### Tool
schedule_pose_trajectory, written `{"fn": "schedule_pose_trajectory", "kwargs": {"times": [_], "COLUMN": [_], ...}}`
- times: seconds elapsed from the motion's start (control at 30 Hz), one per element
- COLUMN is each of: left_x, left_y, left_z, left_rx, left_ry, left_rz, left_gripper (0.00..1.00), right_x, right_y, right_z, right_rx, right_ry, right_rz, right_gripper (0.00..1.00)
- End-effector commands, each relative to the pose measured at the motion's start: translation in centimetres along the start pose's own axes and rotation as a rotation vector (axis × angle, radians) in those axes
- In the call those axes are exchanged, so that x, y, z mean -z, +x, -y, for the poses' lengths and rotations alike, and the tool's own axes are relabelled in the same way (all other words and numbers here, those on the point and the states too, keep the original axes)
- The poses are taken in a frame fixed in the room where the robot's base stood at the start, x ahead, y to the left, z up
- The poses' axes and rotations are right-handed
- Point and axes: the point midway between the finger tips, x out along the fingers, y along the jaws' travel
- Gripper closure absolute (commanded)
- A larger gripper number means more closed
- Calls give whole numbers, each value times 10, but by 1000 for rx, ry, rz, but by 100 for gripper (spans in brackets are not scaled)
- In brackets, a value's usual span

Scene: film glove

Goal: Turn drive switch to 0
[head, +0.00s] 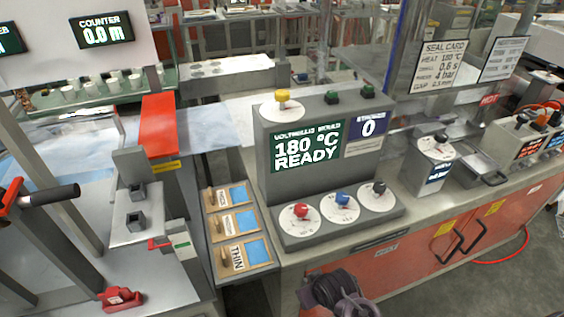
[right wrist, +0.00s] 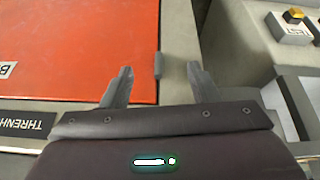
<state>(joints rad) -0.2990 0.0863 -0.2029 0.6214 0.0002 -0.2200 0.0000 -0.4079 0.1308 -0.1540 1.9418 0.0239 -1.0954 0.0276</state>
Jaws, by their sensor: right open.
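No label in view can be read as the drive switch. A control console (head: 268,170) shows "180 °C READY". On its sloped front are three white dials with a red knob (head: 301,210), a blue knob (head: 342,199) and a black knob (head: 379,188). A yellow knob (head: 283,96) sits on a dial on top. A separate grey box (head: 430,165) at right carries a black knob and a blue label too small to read. My right gripper (right wrist: 162,88) is open and empty in the right wrist view, in front of a red panel. My left gripper is not in view.
The red panel (right wrist: 80,45) has a small grey peg (right wrist: 159,66) at its edge. A yellow button (right wrist: 294,15) marked TEST is at upper right. Wooden sample boards (head: 237,225) lie left of the console. A clear counter strip (head: 400,222) runs before it.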

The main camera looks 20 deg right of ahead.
Motion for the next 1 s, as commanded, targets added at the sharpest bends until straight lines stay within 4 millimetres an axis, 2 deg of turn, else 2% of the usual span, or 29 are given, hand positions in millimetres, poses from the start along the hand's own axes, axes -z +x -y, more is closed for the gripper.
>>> {"fn": "schedule_pose_trajectory", "kwargs": {"times": [0.03,0.1,0.17,0.27,0.37,0.5,0.6,0.7,0.8,1.0], "left_x": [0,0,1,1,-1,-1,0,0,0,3], "left_y": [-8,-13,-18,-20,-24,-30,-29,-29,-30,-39], "left_z": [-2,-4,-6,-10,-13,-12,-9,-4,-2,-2], "left_rx": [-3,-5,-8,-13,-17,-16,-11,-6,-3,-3], "left_ry": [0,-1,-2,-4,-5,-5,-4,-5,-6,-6], "left_rz": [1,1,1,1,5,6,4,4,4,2], "left_gripper": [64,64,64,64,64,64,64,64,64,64], "right_x": [15,32,59,116,175,256,308,344,363,386], "right_y": [-26,-56,-83,-106,-137,-197,-230,-257,-273,-273], "right_z": [-2,-3,-7,-16,-24,-36,-46,-53,-57,-61], "right_rx": [-2,-3,-10,-28,-42,-55,-64,-69,-71,-72], "right_ry": [3,7,14,33,53,80,94,100,105,106], "right_rz": [-20,-42,-103,-261,-436,-704,-895,-1039,-1119,-1145], "right_gripper": [45,45,45,45,45,45,45,45,45,45]}}
